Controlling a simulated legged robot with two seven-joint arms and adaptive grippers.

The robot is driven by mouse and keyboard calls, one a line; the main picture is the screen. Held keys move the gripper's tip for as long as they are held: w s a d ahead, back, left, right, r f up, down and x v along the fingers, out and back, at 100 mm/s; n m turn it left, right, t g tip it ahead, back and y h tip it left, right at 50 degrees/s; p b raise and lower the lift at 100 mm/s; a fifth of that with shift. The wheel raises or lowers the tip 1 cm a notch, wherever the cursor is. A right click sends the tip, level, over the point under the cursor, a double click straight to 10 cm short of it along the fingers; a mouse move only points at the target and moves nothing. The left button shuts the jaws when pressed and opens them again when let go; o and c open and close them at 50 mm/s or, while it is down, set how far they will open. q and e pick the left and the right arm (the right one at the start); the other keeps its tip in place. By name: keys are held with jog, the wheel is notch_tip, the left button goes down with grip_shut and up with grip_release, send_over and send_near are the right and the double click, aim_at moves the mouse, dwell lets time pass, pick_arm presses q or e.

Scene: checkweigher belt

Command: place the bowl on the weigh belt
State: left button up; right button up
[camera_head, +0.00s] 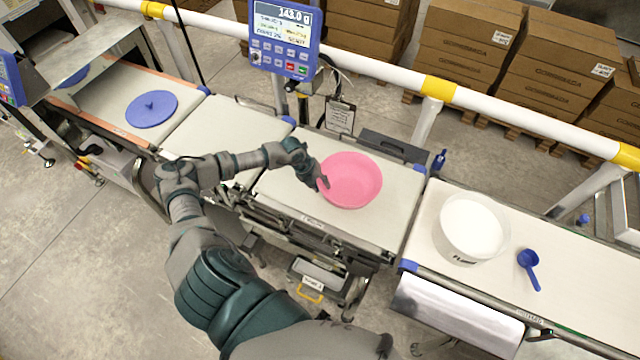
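A pink bowl (355,181) stands upright on the weigh belt (395,205), the pale belt section below the display. My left gripper (322,184) is at the bowl's left rim, with its fingertips against or over the rim. The fingers are too small and overlapped to tell whether they are closed on the rim. My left arm reaches in from the bottom left, across the front edge of the belts. My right gripper is out of view.
A blue display panel (284,36) stands behind the belt. A blue lid (151,108) lies on the left belt. A white flour tub (470,228) and a blue scoop (529,268) are on the right belt. A white and yellow rail (385,75) runs behind.

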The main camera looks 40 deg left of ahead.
pick_arm(q)
jog(key=b+v, duration=0.2)
jog(key=v, duration=1)
jog(key=shift+d, duration=0.1)
